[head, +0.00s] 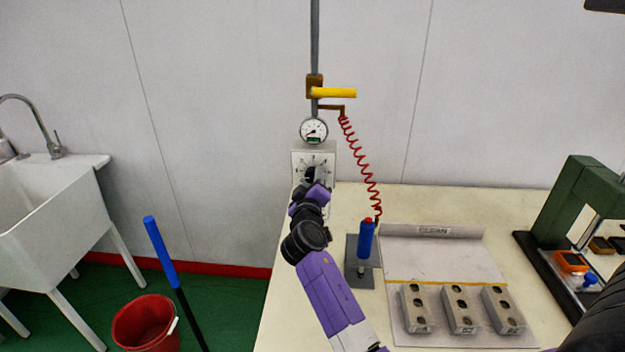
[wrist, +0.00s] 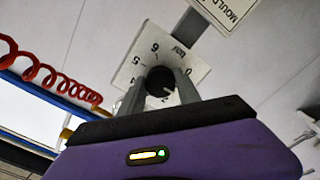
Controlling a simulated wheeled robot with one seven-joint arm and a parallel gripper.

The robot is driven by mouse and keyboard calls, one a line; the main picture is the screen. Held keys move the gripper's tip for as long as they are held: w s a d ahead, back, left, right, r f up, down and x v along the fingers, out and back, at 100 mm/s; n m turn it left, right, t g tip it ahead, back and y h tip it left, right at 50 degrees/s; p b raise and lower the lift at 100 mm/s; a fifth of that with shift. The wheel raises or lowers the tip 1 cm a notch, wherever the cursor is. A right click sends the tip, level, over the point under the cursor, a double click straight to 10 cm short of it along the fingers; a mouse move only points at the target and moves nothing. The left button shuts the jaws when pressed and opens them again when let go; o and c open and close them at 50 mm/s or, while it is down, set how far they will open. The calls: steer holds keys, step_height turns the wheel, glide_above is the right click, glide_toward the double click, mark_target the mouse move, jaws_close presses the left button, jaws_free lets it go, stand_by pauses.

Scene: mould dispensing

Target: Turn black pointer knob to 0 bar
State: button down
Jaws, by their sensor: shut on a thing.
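The wrist view shows the plate tilted. My gripper (wrist: 161,85) has a finger on each side of the knob and is shut on it. The fingers and the tilt hide part of the scale, and I cannot tell which number the pointer marks. In the head view my gripper (head: 315,179) is in front of the dial plate (head: 299,161). A round gauge (head: 313,130) is above it; its reading is too small to tell.
A yellow lever (head: 333,92) is on the pipe above. A red coiled hose (head: 358,160) hangs right of the dial, down to a blue-handled tool (head: 366,240). Several grey mould blocks (head: 458,309) lie on the table. A green press (head: 568,212) stands at right.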

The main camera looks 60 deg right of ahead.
steer(key=n+p, duration=0.1)
steer(key=n, duration=0.3)
steer(key=shift+r+n, duration=0.1)
steer(key=shift+n, duration=0.2)
steer(key=shift+n+p, duration=0.9)
steer(key=shift+n, duration=0.9)
steer(key=c, duration=0.9)
jaws_free()
steer(key=shift+o, duration=0.2)
steer(key=b+v, duration=0.1)
steer(key=v, duration=0.7)
steer(key=shift+b, duration=0.3)
